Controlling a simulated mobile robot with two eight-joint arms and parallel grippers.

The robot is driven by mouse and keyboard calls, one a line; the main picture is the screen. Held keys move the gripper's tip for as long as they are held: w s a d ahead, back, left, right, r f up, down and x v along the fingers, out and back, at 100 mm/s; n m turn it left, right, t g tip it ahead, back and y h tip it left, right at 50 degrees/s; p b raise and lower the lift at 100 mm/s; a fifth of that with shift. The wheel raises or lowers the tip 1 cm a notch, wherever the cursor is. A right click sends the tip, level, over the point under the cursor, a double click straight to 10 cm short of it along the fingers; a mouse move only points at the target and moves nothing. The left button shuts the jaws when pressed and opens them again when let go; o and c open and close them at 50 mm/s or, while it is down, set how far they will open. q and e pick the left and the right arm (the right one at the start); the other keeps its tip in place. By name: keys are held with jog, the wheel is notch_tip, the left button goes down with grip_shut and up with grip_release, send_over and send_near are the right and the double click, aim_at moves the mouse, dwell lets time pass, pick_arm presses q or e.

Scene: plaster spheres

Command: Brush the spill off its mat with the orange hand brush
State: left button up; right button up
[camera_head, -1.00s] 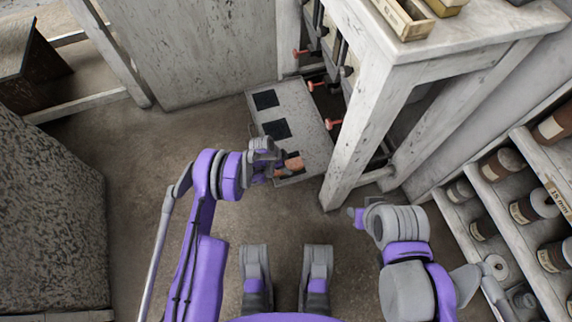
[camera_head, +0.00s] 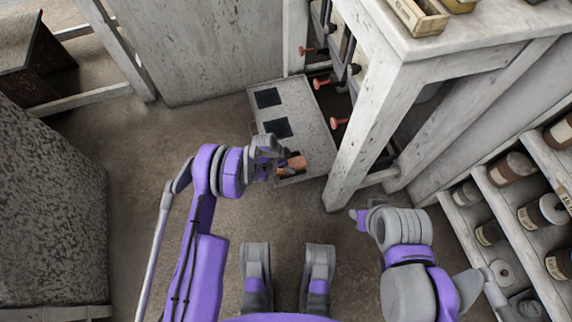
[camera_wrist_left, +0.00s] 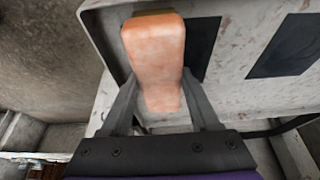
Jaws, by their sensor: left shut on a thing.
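The orange hand brush (camera_head: 297,163) is in my left gripper (camera_head: 281,164), over the near end of a low, pale, worn board (camera_head: 309,128). In the left wrist view, the brush's orange block (camera_wrist_left: 155,50) stands between the two grey fingers, which are shut on it. Dark square mats lie on the board: a far one (camera_head: 267,97) and a middle one (camera_head: 276,127). Another dark patch is partly hidden behind the brush in the wrist view (camera_wrist_left: 203,45). I cannot make out the spill. My right gripper (camera_head: 359,218) hangs right of the board, apart from it; its fingers are unclear.
A white worktable (camera_head: 460,45) stands right of the board, its leg (camera_head: 352,150) close by. Pink-ended handles (camera_head: 340,122) stick out beside the board. Shelves with jars (camera_head: 510,168) are at the right. A speckled block (camera_head: 50,210) is at the left. Bare floor (camera_head: 150,150) lies between.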

pick_arm(q)
jog(key=shift+w+d+b, duration=0.2)
jog(key=shift+d+b, duration=0.05)
jog(key=shift+d, duration=0.35)
jog(key=shift+w+d+b, duration=0.2)
jog(key=shift+d, duration=0.4)
jog(key=shift+f, duration=0.1)
jog(key=shift+a, duration=0.1)
jog(key=shift+s+a, duration=0.2)
jog(key=shift+a, duration=0.3)
jog(key=shift+s+a, duration=0.15)
jog(key=shift+a, duration=0.3)
jog(key=shift+s+a, duration=0.2)
jog(key=shift+a, duration=0.35)
jog(key=shift+s+a, duration=0.15)
jog(key=shift+a, duration=0.35)
jog(key=shift+d+b, duration=0.1)
jog(key=shift+b, duration=0.2)
jog(key=shift+w+d+b, duration=0.25)
jog(key=shift+d, duration=0.45)
jog(key=shift+w+d+b, duration=0.2)
jog(key=shift+d, duration=0.45)
jog(key=shift+w+d+b, duration=0.25)
jog(key=shift+d, duration=0.45)
